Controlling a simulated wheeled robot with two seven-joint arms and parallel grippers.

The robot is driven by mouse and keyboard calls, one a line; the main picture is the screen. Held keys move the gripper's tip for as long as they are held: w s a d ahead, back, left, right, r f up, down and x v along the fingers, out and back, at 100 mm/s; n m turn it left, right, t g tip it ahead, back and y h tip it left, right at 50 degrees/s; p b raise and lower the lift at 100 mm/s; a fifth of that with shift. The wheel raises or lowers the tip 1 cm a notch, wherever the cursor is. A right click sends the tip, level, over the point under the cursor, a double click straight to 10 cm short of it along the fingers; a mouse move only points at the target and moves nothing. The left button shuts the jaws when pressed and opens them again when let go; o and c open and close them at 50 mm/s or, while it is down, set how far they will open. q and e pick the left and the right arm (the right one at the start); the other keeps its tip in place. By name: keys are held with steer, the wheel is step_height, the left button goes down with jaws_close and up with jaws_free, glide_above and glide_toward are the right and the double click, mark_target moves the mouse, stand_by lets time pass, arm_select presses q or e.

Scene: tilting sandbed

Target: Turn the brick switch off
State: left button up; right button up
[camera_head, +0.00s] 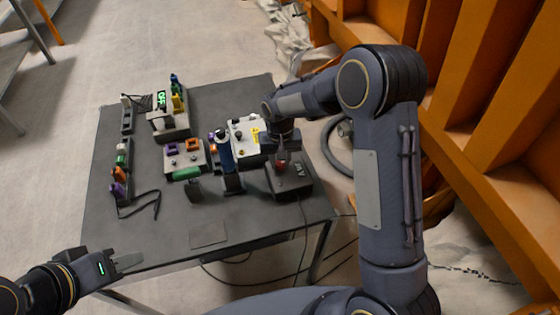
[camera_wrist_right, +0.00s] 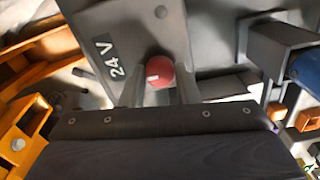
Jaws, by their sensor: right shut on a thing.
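The brick (camera_head: 297,187) is a dark grey box marked 24 V, at the right front of the table. My right gripper (camera_head: 281,160) reaches down over the brick. In the wrist view its fingers (camera_wrist_right: 160,88) stand on both sides of the red knob, shut on it. The switch's on or off position cannot be told. My left gripper (camera_head: 126,261) is empty beside the table's front left corner.
The dark table (camera_head: 160,225) also bears a blue-topped post (camera_head: 225,155) left of the brick, a white panel (camera_head: 243,128) behind it, a unit with a green display (camera_head: 161,100) and a power strip (camera_head: 121,160). Orange shelving (camera_head: 480,140) stands at right. The table's front left is mostly clear.

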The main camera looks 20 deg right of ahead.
mark_target(280, 162)
steer(key=n+b, duration=0.1)
steer(key=n, duration=0.5)
stand_by(0.7)
steer(key=o, duration=1)
steer(key=shift+c, duration=0.2)
steer(key=shift+r, duration=0.1)
step_height(280, 162, up, 8)
steer(key=shift+f, duration=0.25)
steer(key=shift+r, duration=0.1)
